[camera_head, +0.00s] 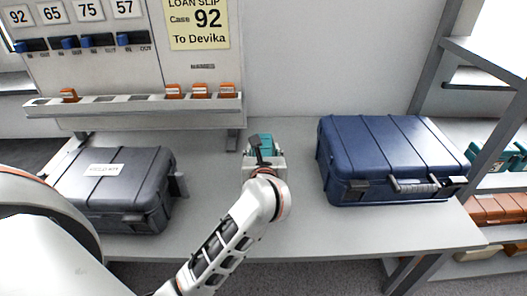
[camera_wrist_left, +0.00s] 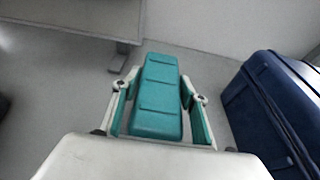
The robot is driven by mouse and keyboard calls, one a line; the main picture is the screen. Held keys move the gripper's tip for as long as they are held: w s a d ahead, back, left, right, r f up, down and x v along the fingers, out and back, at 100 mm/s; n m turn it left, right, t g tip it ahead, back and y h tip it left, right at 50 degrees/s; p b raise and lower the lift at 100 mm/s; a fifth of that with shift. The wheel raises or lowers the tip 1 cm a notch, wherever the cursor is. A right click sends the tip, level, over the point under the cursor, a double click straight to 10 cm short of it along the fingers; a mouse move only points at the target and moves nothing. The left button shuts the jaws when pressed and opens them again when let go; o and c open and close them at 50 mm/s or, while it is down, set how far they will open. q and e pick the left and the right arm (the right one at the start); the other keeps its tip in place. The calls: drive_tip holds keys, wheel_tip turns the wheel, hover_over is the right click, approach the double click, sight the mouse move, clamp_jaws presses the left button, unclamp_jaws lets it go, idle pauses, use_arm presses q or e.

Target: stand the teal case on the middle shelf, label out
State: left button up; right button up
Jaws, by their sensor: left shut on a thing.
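The teal case (camera_head: 261,140) is between the fingers of my left gripper (camera_head: 264,158), over the middle of the table. The left wrist view shows the case (camera_wrist_left: 158,95) with a ribbed teal face, the gripper's fingers shut on its two sides. I cannot tell whether it touches the table, and no label on it shows. A shelf unit (camera_head: 485,52) stands at the right, partly cut off by the frame. One of its shelves holds teal cases (camera_head: 490,160), with orange cases (camera_head: 497,209) below. My right gripper is not in view.
A large blue case (camera_head: 375,150) lies right of my gripper, between it and the shelves. A grey case (camera_head: 112,185) lies on the left. Behind stands a board with number tags, a slip reading "Case 92 To Devika" (camera_head: 199,24) and a ledge (camera_head: 140,104). The table's front (camera_head: 330,235) is clear.

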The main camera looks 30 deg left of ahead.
use_arm(q)
drive_tip(key=o, duration=1.4)
drive_tip(key=shift+f, duration=0.1)
drive_tip(key=shift+o, duration=0.4)
